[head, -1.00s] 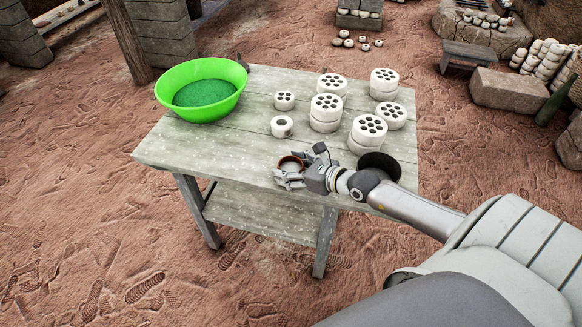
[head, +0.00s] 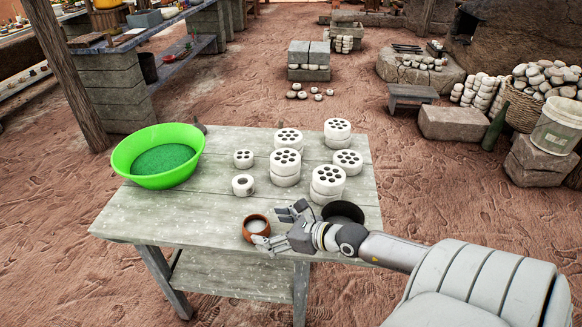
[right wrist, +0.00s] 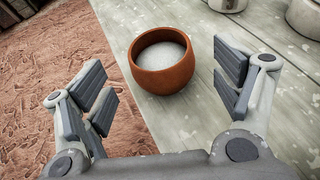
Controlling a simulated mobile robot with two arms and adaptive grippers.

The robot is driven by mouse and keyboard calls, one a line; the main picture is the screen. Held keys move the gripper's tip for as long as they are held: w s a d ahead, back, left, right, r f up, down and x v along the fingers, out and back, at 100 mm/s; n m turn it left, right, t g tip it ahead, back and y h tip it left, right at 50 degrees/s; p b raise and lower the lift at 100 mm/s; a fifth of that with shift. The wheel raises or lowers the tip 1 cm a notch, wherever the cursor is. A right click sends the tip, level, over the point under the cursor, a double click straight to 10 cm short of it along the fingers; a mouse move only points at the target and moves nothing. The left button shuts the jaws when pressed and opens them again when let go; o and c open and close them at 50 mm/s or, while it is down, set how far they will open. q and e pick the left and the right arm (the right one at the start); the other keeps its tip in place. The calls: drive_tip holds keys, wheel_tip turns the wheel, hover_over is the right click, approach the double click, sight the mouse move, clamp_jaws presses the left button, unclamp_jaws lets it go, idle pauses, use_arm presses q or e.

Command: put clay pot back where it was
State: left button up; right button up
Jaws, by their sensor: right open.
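The clay pot (head: 256,228) is a small round orange-brown pot with pale grey-white contents. It stands upright on the grey wooden table (head: 150,214) near the front edge. My right gripper (head: 273,229) is open and just to the right of the pot in the head view. In the right wrist view the pot (right wrist: 162,62) sits ahead of the open fingers (right wrist: 162,88), between their lines and apart from both. My left gripper is not in view.
A green basin (head: 158,157) stands at the table's left. Several white perforated clay discs (head: 286,165), some stacked, stand behind the pot. A dark bowl (head: 343,212) is right of it, partly behind my right arm. The left front tabletop is clear.

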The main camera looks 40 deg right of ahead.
drive_tip(key=shift+v, duration=3.25)
drive_tip(key=shift+a, duration=0.1)
